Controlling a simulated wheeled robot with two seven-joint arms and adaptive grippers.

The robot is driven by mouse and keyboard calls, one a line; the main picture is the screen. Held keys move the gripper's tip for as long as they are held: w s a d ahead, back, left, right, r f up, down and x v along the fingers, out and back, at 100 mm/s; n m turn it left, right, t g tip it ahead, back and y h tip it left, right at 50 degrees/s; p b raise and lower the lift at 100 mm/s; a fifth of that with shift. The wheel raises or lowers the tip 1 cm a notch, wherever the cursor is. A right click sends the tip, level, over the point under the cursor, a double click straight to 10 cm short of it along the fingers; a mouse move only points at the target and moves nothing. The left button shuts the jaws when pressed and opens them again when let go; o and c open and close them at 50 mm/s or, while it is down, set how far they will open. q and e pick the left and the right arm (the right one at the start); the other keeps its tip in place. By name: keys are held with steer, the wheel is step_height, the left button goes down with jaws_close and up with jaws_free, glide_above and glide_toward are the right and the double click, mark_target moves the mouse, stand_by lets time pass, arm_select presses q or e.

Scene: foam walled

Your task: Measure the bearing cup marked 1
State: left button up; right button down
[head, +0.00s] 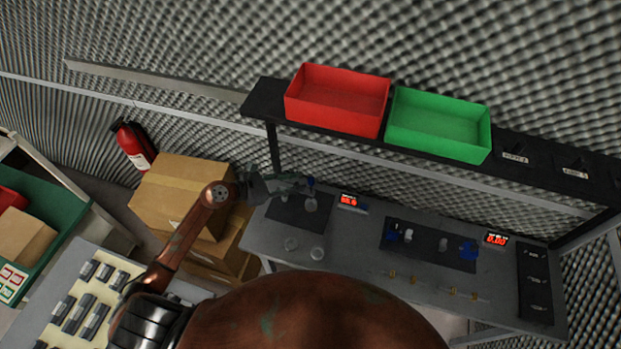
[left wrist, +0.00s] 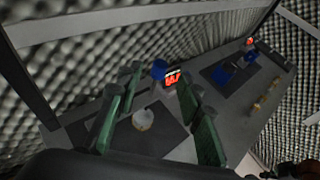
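A pale round cup (head: 311,205) rests on the left black mat (head: 285,213) of the grey workbench; I cannot read any mark on it. Beside it stands a small blue part (head: 311,181), with a red-lit display (head: 348,200) to the right. My left gripper (head: 293,184) is over the mat's far left part. In the left wrist view its green fingers (left wrist: 160,82) are apart, with a pale cup (left wrist: 142,119) seen between them. My right gripper is not in view.
A second black mat (head: 400,246) holds blue and white parts beside another display (head: 497,239). A red bin (head: 337,98) and a green bin (head: 440,122) sit on the shelf above. Cardboard boxes (head: 175,190) stand left of the bench.

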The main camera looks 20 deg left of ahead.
mark_target(310, 180)
arm_select(q)
steer(key=p+x, duration=0.1)
steer(key=x, duration=0.4)
steer(key=shift+w+d+r, duration=0.1)
steer(key=shift+w+d, duration=0.05)
steer(key=shift+p+x, duration=0.3)
steer(key=shift+x, duration=0.55)
jaws_close()
